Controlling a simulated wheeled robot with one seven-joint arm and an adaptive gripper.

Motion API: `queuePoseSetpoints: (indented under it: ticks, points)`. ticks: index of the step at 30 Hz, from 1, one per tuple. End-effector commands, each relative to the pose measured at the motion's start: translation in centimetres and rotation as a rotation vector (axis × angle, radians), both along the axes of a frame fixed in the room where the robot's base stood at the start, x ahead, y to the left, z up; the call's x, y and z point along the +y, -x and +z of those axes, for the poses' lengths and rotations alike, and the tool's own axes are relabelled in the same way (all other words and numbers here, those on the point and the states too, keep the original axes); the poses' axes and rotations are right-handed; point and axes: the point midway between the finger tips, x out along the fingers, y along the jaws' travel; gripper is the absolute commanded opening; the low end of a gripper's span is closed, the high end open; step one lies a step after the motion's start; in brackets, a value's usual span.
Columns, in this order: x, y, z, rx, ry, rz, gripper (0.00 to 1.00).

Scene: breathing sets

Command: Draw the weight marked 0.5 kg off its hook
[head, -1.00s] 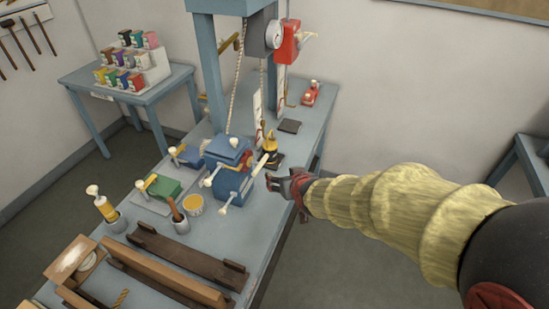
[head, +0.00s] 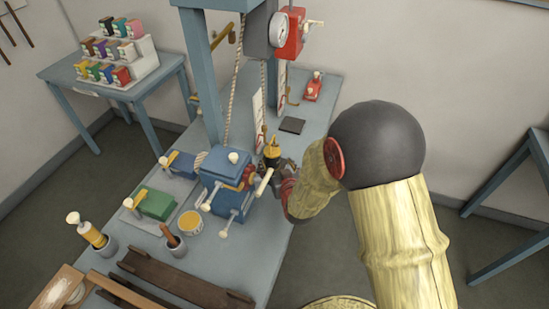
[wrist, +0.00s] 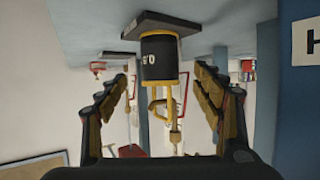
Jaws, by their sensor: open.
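The weight (wrist: 160,62) is a dark cylinder with yellow metal fittings; its partly readable white marking looks upside down in the wrist view. It is over a dark square plate (wrist: 162,26); I cannot tell whether they touch. A yellow hook and loop (wrist: 176,110) show at its upper end, which points down in this view. In the head view the weight (head: 271,147) is beside the blue winch box. My gripper (wrist: 161,76) is open, one finger on each side of the weight, with gaps visible. In the head view my gripper (head: 284,170) is partly hidden by my arm.
The blue winch box (head: 228,170) with cream-knobbed cranks stands close left of the weight. A rope (head: 236,95) hangs from the blue frame (head: 203,75). A dark pad (head: 292,125) and red device (head: 313,88) lie farther back. Floor is open right of the bench.

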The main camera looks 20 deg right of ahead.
Motion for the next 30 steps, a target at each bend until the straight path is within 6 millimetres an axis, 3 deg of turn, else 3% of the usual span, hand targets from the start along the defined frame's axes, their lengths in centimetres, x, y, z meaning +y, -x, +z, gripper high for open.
queuePoseSetpoints:
  ticks: [15, 28, 30]
  points:
    - [-0.2, -6.1, -2.6, 0.0, 0.0, 0.0, 0.67]
    - [-0.3, -6.9, -2.8, 0.0, 0.0, 0.0, 0.67]
    - [-0.3, -6.9, -2.8, 0.0, 0.0, 0.0, 0.63]
